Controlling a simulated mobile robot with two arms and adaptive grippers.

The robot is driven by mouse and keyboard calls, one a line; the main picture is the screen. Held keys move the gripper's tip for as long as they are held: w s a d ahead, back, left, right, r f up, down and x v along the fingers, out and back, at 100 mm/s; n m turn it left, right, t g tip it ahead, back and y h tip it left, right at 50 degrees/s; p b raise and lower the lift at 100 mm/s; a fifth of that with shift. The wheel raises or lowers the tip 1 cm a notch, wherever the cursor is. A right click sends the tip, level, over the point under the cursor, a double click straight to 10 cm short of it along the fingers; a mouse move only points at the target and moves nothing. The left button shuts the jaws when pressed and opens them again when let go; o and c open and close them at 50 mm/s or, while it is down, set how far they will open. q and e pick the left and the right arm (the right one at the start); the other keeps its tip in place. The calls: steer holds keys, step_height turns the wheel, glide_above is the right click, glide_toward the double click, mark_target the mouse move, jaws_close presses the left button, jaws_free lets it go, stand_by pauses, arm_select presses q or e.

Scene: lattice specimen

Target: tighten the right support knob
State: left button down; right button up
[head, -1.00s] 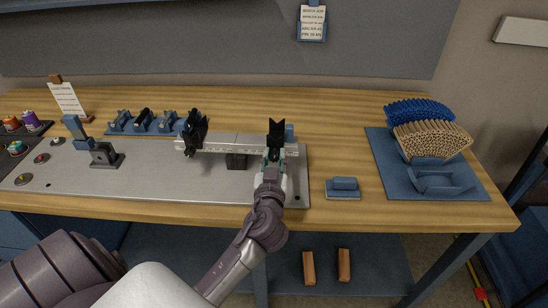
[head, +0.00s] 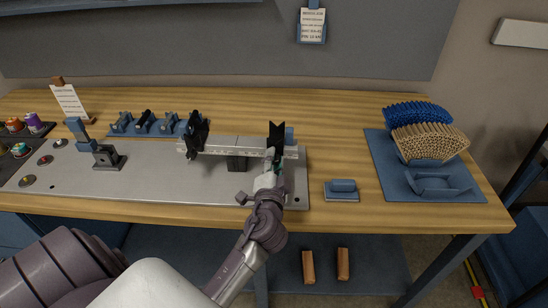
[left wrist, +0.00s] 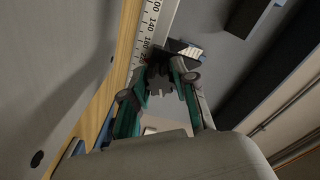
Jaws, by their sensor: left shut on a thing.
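The right support (head: 277,137) is a black V-topped block at the right end of a metal scaled rail (head: 235,143). The left support (head: 196,132), also black, stands near the rail's left end. My left gripper (head: 272,166) is at the front of the right support, fingers pointing at it. In the left wrist view its teal-sided fingers (left wrist: 159,88) close around a small dark part at the support, beside the rail's printed scale (left wrist: 150,32). The knob itself is mostly hidden between the fingers. My right gripper is not in view.
A blue holder (head: 341,190) lies to the right of the rail. A blue tray (head: 378,165) with blue and tan lattice pieces stands further right. A row of blue stands (head: 145,124) is behind left.

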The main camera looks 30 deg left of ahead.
arm_select(q)
steer(key=m+p, duration=0.1)
steer(key=m, duration=0.2)
steer(key=shift+m, duration=0.4)
steer(key=m+p, duration=0.2)
steer(key=m, duration=0.1)
steer(key=shift+m, duration=0.3)
steer(key=m+p, duration=0.3)
steer(key=m, duration=0.3)
steer(key=shift+r+m, duration=0.1)
steer(key=shift+m, duration=0.2)
steer(key=m+p, duration=0.4)
steer(key=m, duration=0.2)
steer(key=m+p, duration=0.2)
steer(key=m, duration=0.2)
steer(key=shift+m+p, duration=0.9)
steer(key=shift+m, duration=0.4)
steer(key=shift+f, duration=0.2)
steer(key=c, duration=0.9)
jaws_free()
